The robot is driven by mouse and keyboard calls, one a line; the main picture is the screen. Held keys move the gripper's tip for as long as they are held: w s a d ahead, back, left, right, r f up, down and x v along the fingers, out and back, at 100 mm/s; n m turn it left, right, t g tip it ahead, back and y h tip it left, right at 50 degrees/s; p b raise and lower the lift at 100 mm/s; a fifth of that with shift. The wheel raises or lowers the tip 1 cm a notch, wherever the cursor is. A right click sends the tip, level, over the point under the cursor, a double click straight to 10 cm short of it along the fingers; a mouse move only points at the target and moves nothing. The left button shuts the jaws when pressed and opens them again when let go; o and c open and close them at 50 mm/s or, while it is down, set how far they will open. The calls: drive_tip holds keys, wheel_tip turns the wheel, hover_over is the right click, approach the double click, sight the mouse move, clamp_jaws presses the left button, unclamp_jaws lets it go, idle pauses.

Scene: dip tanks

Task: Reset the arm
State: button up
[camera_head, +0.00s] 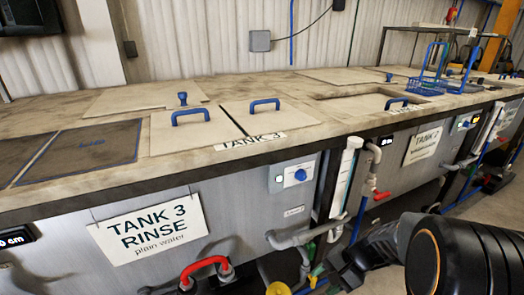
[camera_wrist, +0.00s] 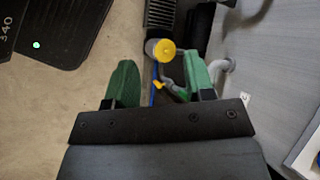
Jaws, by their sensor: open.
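My gripper (camera_wrist: 158,72) shows in the wrist view with its two green fingers wide apart and nothing between them. Behind the gap are the floor, a yellow round part (camera_wrist: 160,48) and pipework beside a grey tank wall. In the head view my arm (camera_head: 440,255) reaches in from the lower right, low in front of the tank row. Its far end is near the pipes below the counter, and the fingers are hard to make out there.
The counter carries lids with blue handles (camera_head: 265,103) and an open tank (camera_head: 365,103). A blue basket (camera_head: 425,86) stands at the back right. A Tank 3 rinse sign (camera_head: 150,232), a red-handled valve (camera_head: 205,268) and a white vertical pipe (camera_head: 345,180) are on the front.

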drive_tip(key=s+r+n+t+h+p, duration=0.1)
drive_tip(key=s+r+n+h+p, duration=0.1)
drive_tip(key=r, duration=0.9)
drive_tip(key=s+r+n+t+h+p, duration=0.2)
drive_tip(key=r+n+h+p, duration=0.3)
drive_tip(key=r, duration=0.6)
drive_tip(key=shift+s+a+r+n+t+p, duration=0.35)
drive_tip(key=shift+n+p, duration=0.45)
drive_tip(key=shift+p, duration=0.4)
drive_tip(key=shift+c, duration=0.5)
